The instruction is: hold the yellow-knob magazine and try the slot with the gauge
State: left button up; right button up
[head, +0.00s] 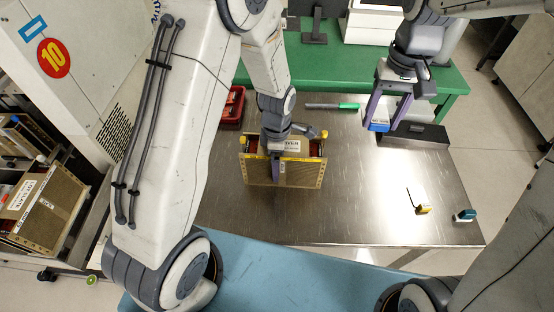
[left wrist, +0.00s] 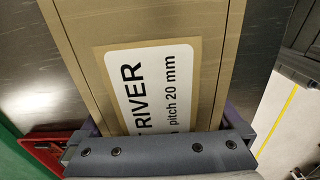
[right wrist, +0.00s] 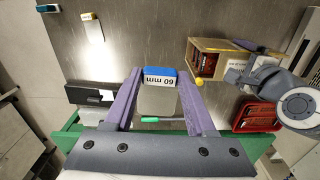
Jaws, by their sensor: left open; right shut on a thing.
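The yellow-knob magazine (head: 300,175) stands on the steel table; it has tan sides and yellow knobs at its top ends. It also shows in the right wrist view (right wrist: 203,64). My left gripper (head: 276,165) is open with its fingers either side of the magazine's top. In the left wrist view a label on the magazine (left wrist: 85,40) reads "RIVER" and "pitch 20 mm". My right gripper (head: 387,118) is shut on the blue gauge (head: 378,126), held above the table, right of and apart from the magazine. The gauge reads "60 mm" in the right wrist view (right wrist: 160,75). The slots are hidden.
A yellow gauge (head: 422,210) and a teal gauge (head: 465,215) lie at the table's front right. A black tray (head: 425,138) and a green-ended tool (head: 347,106) lie at the back. A red bin (head: 233,107) is behind the magazine. The table's middle right is clear.

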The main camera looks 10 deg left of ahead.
pick_arm(q)
grip_shut()
pick_arm(e)
jog(key=w+d+f+n, duration=0.2)
jog(key=f+n, duration=0.7)
jog(key=w+d+f+n, duration=0.2)
jog(key=d+f+n, duration=0.1)
jog(key=f+n, duration=0.6)
jog(key=shift+w+d+f+n, duration=0.15)
jog(key=shift+d+f+n, duration=0.2)
jog(key=shift+f, duration=0.35)
